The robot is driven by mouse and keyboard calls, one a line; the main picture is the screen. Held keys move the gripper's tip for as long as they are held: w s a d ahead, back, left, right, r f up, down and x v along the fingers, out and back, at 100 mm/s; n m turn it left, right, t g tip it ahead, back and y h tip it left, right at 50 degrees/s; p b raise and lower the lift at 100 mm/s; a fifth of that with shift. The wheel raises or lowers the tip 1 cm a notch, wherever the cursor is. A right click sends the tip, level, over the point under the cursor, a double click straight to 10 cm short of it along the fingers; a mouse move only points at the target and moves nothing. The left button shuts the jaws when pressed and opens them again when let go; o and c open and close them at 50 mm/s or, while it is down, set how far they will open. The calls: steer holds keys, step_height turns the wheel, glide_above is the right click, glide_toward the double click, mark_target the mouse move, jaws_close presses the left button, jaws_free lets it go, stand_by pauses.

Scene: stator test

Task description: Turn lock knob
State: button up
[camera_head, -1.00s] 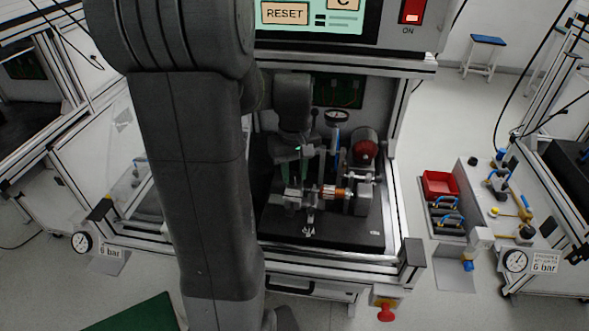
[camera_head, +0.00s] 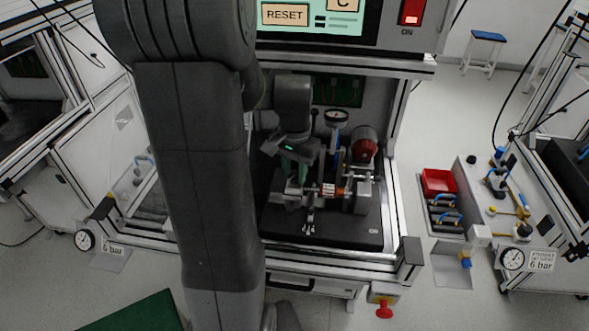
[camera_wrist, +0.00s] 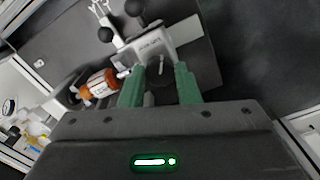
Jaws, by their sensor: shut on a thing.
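My gripper (camera_wrist: 160,71) points down at the test fixture, its two green fingers on either side of a dark round knob (camera_wrist: 161,91) with a pale bar across it. The fingers are shut on this lock knob, beside a grey metal block (camera_wrist: 152,43). In the head view my gripper (camera_head: 291,174) is at the left end of the fixture, and the knob is hidden there. The stator (camera_wrist: 99,83), orange with a white band, lies to the left of the fingers in the wrist view; it also shows in the head view (camera_head: 329,190).
A gauge (camera_head: 336,116) and a red-ended motor (camera_head: 363,147) stand behind the fixture. The black base plate (camera_head: 340,233) has bare room at its front right. Cabinet walls enclose the fixture.

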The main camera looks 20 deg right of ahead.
mark_target(295, 175)
steer(key=shift+m, duration=0.9)
steer(key=o, duration=1)
steer(key=shift+c, duration=0.2)
steer(key=shift+r, duration=0.1)
step_height(295, 175, up, 14)
steer(key=shift+f, duration=0.25)
